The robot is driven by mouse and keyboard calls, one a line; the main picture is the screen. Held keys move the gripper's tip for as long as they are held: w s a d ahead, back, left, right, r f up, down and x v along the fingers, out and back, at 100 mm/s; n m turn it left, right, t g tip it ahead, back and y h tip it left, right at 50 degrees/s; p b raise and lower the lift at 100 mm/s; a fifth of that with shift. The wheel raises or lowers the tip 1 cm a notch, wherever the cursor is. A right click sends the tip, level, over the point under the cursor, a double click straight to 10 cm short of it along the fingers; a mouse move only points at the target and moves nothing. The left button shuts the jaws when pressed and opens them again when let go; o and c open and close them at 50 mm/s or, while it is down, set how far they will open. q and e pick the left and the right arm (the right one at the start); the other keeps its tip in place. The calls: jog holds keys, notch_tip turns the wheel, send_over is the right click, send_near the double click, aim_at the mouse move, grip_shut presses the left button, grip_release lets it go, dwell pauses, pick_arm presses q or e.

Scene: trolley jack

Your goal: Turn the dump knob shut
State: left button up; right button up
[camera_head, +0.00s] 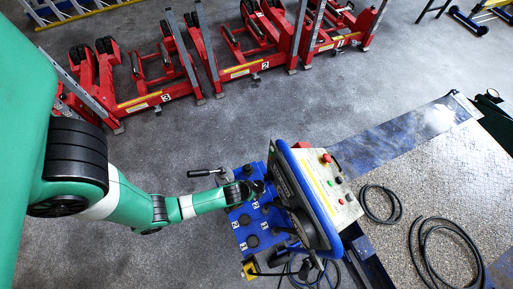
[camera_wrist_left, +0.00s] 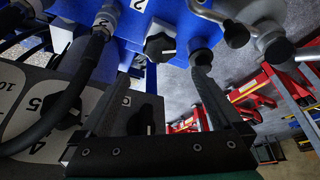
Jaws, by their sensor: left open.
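A blue valve block (camera_head: 240,232) with numbered labels and black round fittings stands at the lower middle in the head view. My left gripper (camera_head: 258,188) is over its far end, beside the control box. In the left wrist view my left gripper (camera_wrist_left: 160,88) is open, with a finger on each side. A black faceted knob (camera_wrist_left: 159,47) on the blue block lies ahead, between the fingers' lines and apart from them. Another black knob (camera_wrist_left: 68,112) sits on a grey numbered dial plate (camera_wrist_left: 35,85). No label tells which knob is the dump knob. My right gripper is not in view.
A control box (camera_head: 330,185) with a red button stands close right of the gripper. A lever with a black grip (camera_head: 200,173) sticks out left of the block. Black hoses (camera_wrist_left: 85,75) cross near the left finger. Red jacks (camera_head: 160,80) stand behind on grey floor.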

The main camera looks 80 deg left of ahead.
pick_arm(q)
jog(key=b, duration=0.5)
send_near(258, 187)
notch_tip(258, 187, down, 2)
jog(key=b+x, duration=0.1)
jog(key=x, duration=0.1)
jog(key=b+x, duration=0.1)
jog(key=x, duration=0.1)
jog(key=b+x, duration=0.1)
jog(key=x, duration=0.1)
jog(key=shift+w+a+f, duration=0.15)
jog(key=shift+w+a, duration=0.2)
jog(key=shift+a, duration=0.1)
jog(key=c, duration=1.1)
